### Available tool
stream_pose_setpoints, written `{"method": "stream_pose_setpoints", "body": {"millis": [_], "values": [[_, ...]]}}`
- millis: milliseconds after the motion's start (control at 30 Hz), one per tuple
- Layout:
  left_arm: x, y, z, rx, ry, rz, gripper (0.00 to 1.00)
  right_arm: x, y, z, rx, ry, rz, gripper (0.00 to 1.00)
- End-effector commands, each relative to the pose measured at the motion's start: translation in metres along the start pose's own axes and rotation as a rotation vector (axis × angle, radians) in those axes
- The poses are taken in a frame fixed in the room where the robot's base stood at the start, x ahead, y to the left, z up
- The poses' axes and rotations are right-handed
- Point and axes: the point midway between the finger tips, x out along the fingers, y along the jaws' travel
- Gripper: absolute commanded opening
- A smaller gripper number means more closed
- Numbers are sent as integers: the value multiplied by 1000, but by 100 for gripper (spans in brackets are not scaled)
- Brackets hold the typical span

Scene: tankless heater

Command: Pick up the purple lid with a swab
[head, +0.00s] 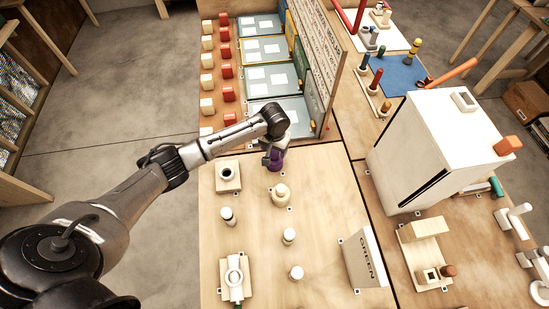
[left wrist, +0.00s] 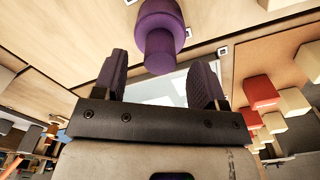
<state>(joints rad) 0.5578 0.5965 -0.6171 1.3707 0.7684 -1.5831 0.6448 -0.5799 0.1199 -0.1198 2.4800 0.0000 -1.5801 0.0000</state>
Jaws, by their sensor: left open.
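The purple lid (head: 275,164) stands on the wooden table near its far edge, just below my left gripper (head: 277,148) in the head view. In the left wrist view the purple lid (left wrist: 158,35) shows a wide round part and a narrower stem. The stem points towards the gap between the fingers of my left gripper (left wrist: 160,75). The fingers are apart, with nothing held between them. Whether a swab is attached to the lid cannot be told. My right gripper is in neither view.
A cream bottle (head: 281,195), a square block with a hole (head: 228,175) and small white-capped bottles (head: 288,236) stand nearby. A box marked GREEN (head: 366,259) stands at the right. Panels and rows of red blocks (head: 226,72) lie beyond. Bare table separates the bottles.

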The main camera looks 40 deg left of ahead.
Motion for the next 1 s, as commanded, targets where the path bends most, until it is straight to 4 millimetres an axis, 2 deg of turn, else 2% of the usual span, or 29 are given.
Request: {"method": "stream_pose_setpoints", "body": {"millis": [100, 300, 667, 1000], "values": [[18, 0, 1, -1, -3, -1, 65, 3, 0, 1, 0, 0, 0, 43], [40, 0, 1, 0, -2, -2, 65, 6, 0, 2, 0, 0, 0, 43], [45, -1, 1, 1, -1, -2, 65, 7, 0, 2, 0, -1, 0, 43], [45, 0, 1, 1, -1, -1, 33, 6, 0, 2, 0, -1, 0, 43]]}}
